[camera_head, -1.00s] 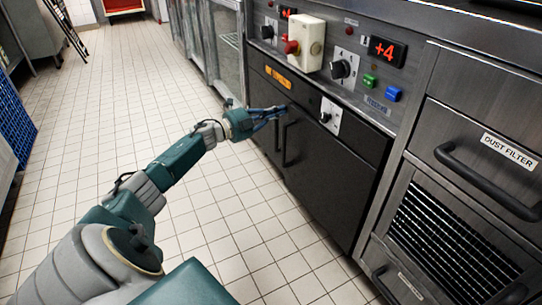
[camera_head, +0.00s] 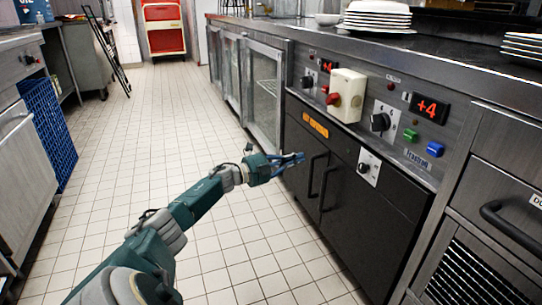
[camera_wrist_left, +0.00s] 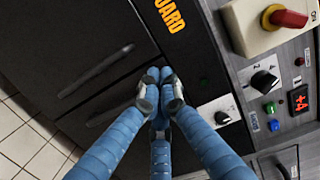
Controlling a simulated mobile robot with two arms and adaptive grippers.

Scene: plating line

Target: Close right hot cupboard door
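The hot cupboard has two black doors under its control panel, and both look flush with the front. The right door (camera_head: 365,217) has an upright black handle (camera_head: 325,188); the left door (camera_head: 298,150) has its handle (camera_head: 311,175) beside it. Both handles also show in the left wrist view, upper (camera_wrist_left: 96,70) and lower (camera_wrist_left: 108,115). My left gripper (camera_head: 298,158) is in front of the doors near the handle tops, apparently not gripping them. Its blue fingers (camera_wrist_left: 158,78) come together at the tips with nothing seen between them. My right gripper is out of view.
The panel above the doors carries a white switch box (camera_head: 346,95), knobs and a red display (camera_head: 428,108). Stacked plates (camera_head: 377,15) stand on the counter. A blue crate (camera_head: 50,130) is at the left. The tiled floor (camera_head: 150,130) between is clear.

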